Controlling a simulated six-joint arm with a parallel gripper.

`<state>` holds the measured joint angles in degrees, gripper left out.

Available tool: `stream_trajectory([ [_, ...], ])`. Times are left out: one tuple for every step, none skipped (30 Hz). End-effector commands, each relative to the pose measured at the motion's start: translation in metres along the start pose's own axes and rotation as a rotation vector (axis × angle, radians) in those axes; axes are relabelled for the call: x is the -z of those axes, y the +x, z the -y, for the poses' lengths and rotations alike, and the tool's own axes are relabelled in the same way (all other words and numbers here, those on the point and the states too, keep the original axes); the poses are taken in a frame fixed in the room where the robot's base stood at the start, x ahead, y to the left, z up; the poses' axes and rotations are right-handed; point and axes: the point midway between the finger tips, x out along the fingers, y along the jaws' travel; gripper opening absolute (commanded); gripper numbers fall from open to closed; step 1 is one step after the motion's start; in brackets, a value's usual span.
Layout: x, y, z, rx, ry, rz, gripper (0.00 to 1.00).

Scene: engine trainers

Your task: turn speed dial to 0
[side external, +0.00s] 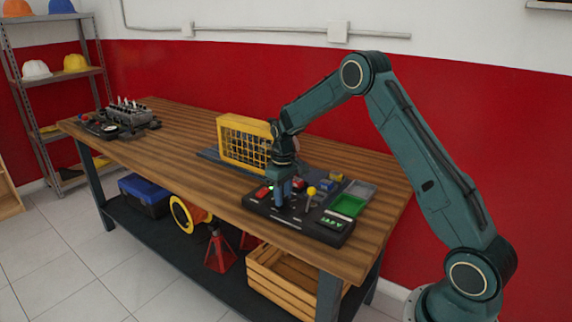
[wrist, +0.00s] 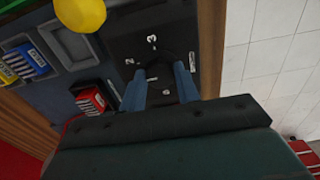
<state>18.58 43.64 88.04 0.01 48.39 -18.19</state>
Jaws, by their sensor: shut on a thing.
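A black control panel (side external: 296,222) lies at the front right of the wooden bench, with a small lit green display (side external: 332,223) at its right end. My gripper (side external: 279,199) points down at the panel's left part. In the wrist view my gripper's two blue fingers (wrist: 161,92) stand on either side of the dark speed dial (wrist: 160,85), shut on it. White numbers 2 and 3 show on the panel around the dial. The dial's pointer is too dark to read, and in the side view the fingers hide most of the dial.
A yellow ball-topped lever (side external: 311,191) rises close to the right of my gripper. A yellow mesh guard (side external: 243,145) stands behind. A green tray (side external: 348,206) and a grey tray (side external: 361,189) lie at the right.

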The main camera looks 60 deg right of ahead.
Motion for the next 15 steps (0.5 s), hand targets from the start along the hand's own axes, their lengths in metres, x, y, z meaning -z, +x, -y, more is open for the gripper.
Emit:
stream_trajectory([
  [0.0013,-0.0016,-0.0006,-0.002,-0.045,-0.005,0.09],
  [0.0013,-0.0016,-0.0006,-0.002,-0.073,-0.005,0.09],
  [0.0013,-0.0016,-0.0006,-0.002,-0.111,-0.005,0.09],
  [0.0013,-0.0017,-0.0006,-0.002,-0.14,-0.005,0.09],
  [0.0014,-0.0017,-0.0005,-0.002,-0.168,-0.005,0.09],
  [0.0014,-0.0017,-0.0005,-0.002,-0.206,-0.005,0.09],
  [0.0014,-0.0017,-0.0005,-0.003,-0.235,-0.005,0.09],
  [0.0014,-0.0017,-0.0005,-0.003,-0.263,-0.005,0.09],
  [0.0015,-0.0017,-0.0005,-0.003,-0.302,-0.006,0.09],
  [0.0015,-0.0017,-0.0005,-0.003,-0.33,-0.006,0.09],
  [0.0015,-0.0018,-0.0005,-0.003,-0.358,-0.006,0.09],
  [0.0015,-0.0018,-0.0005,-0.003,-0.397,-0.006,0.09],
  [0.0015,-0.0018,-0.0005,-0.003,-0.425,-0.006,0.09],
  [0.0016,-0.0018,-0.0005,-0.003,-0.453,-0.006,0.09],
  [0.0016,-0.0018,-0.0004,-0.003,-0.492,-0.006,0.09],
])
